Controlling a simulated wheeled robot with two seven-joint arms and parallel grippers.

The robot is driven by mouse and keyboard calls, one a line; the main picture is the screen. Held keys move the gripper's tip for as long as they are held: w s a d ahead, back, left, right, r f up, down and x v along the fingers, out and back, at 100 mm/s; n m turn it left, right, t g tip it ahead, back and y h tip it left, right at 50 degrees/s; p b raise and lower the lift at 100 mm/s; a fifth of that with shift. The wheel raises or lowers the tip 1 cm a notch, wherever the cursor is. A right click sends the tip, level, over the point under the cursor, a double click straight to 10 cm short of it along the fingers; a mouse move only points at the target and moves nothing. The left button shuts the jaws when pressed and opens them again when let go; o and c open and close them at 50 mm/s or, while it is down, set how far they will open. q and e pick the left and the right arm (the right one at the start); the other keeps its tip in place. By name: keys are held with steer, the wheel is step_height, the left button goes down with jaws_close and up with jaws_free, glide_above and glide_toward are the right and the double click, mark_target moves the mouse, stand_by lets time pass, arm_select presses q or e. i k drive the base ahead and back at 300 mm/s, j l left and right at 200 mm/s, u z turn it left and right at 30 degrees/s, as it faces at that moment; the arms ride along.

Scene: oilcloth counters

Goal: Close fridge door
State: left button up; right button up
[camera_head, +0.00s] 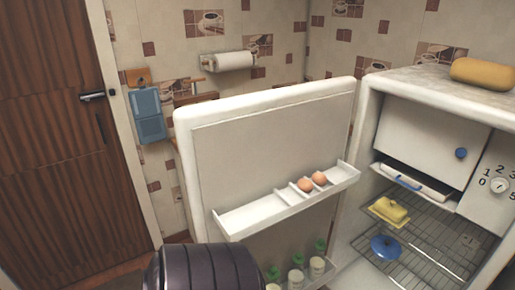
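The white fridge door (270,135) stands wide open, with its inner side facing me. It is hinged at the fridge's left edge and swung out to the left. Its upper shelf (250,217) holds two brown eggs (312,181). Its lower shelf holds several green-capped bottles (297,273). The fridge (361,150) is open at the right. Inside are a yellow butter dish (390,209) and a blue-lidded pot (385,247) on wire racks, below a closed white compartment (425,140). Neither of my grippers is in view.
A brown loaf-like object (484,73) lies on top of the fridge. A brown wooden room door (55,150) is shut at the left. A paper towel roll (233,61) and a blue hanging item (147,114) are on the tiled wall behind the fridge door.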

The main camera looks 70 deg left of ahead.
mark_target(244, 159)
steer(key=k+j, duration=0.15)
steer(key=j, duration=0.3)
steer(key=k+j, duration=0.1)
steer(key=j, duration=0.35)
steer(key=k+j, duration=0.15)
steer(key=j, duration=0.25)
steer(key=k+j, duration=0.15)
steer(key=j, duration=0.3)
steer(key=k+j, duration=0.1)
steer(key=j, duration=0.35)
steer(key=k+j, duration=0.15)
steer(key=j, duration=0.3)
steer(key=k+j, duration=0.15)
steer(key=j, duration=0.3)
steer(key=k+j, duration=0.1)
steer(key=j, duration=0.3)
steer(key=k+j+z, duration=0.1)
steer(key=k, duration=0.1)
